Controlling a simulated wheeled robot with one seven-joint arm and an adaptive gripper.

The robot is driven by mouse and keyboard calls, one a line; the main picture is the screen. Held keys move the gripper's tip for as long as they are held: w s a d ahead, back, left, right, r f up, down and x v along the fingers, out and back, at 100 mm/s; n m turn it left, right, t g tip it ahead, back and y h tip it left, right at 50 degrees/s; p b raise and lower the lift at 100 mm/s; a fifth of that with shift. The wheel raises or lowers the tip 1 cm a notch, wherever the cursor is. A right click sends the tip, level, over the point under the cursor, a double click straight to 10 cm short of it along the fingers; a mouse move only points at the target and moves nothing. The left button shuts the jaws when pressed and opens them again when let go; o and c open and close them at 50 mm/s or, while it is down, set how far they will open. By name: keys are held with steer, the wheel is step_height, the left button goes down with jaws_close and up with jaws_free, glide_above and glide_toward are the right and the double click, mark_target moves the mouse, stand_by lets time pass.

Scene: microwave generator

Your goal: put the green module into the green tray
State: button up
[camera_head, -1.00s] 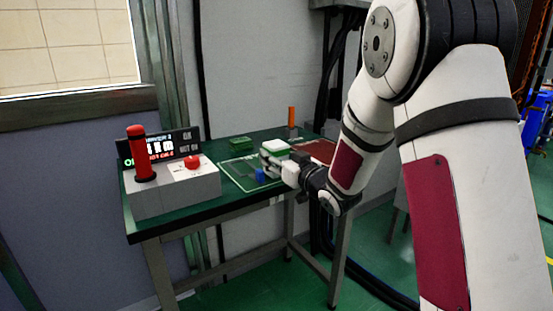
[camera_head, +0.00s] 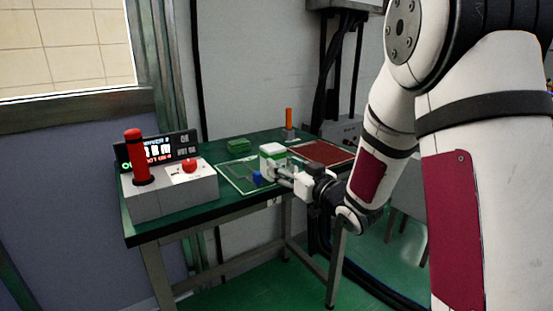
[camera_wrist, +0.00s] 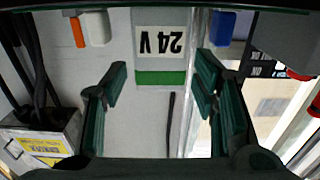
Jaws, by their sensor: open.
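The green module (camera_head: 273,149) is a white block with a green band, upright at the back right of the green tray (camera_head: 235,173). My gripper (camera_head: 275,171) is close in front of it and hides its base, so I cannot tell whether it stands fully inside the tray. In the wrist view the module (camera_wrist: 161,78) shows its upside-down "24 V" label and green stripe, centred between the fingers of my gripper (camera_wrist: 160,85). The fingers are open, with a gap on both sides of the module.
A small blue block (camera_head: 257,177) is in the green tray. A green block (camera_head: 238,146) lies behind it. A red tray (camera_head: 322,152) is to the right, with an orange-handled item (camera_head: 289,120) behind. A control box (camera_head: 172,197) with a red button stands at the left.

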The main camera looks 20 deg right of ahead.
steer(key=v, duration=0.6)
steer(key=shift+p, duration=0.3)
steer(key=shift+s, duration=0.1)
